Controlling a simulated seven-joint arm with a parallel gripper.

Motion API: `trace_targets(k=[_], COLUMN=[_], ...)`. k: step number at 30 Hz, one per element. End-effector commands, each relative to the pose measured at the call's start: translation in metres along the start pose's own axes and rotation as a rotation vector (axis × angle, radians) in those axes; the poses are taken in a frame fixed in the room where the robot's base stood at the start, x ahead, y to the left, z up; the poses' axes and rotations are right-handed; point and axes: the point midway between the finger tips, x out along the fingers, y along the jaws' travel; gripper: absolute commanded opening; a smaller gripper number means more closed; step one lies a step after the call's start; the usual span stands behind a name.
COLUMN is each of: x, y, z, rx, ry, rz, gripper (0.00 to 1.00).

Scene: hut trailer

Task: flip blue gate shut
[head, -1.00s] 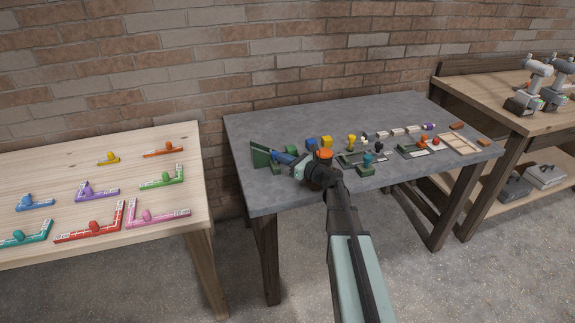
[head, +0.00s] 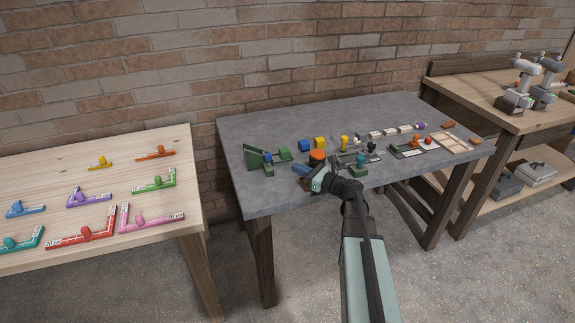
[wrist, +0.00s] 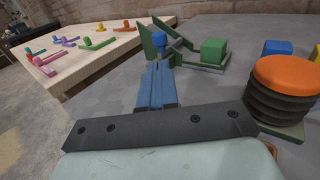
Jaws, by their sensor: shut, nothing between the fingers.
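A green fixture with an upright, slanted panel (head: 252,156) stands at the left end of the grey table; the panel also shows in the wrist view (wrist: 147,42). A small blue block (wrist: 159,40) sits on a green piece beside the panel; it shows in the head view too (head: 268,158). I take it for the blue gate's handle; whether the gate is open or shut I cannot tell. My gripper (head: 295,167), with blue fingers (wrist: 158,66), is shut and empty. It points toward the fixture from the right and appears apart from it.
An orange-topped black bellows button (wrist: 287,78) stands close to the right of my gripper. Several small fixtures fill the table's right. The front left table surface is clear.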

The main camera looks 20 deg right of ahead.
Motion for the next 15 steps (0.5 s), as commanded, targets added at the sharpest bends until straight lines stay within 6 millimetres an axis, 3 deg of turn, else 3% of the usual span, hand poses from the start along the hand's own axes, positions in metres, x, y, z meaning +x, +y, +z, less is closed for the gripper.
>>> trace_targets(k=[6,15], x=[-0.031,-0.043], y=[0.001,0.001], z=[0.0,0.0], rx=[-0.001,-0.001], ry=[0.001,0.001], rz=[-0.001,0.002], gripper=[0.0,0.0])
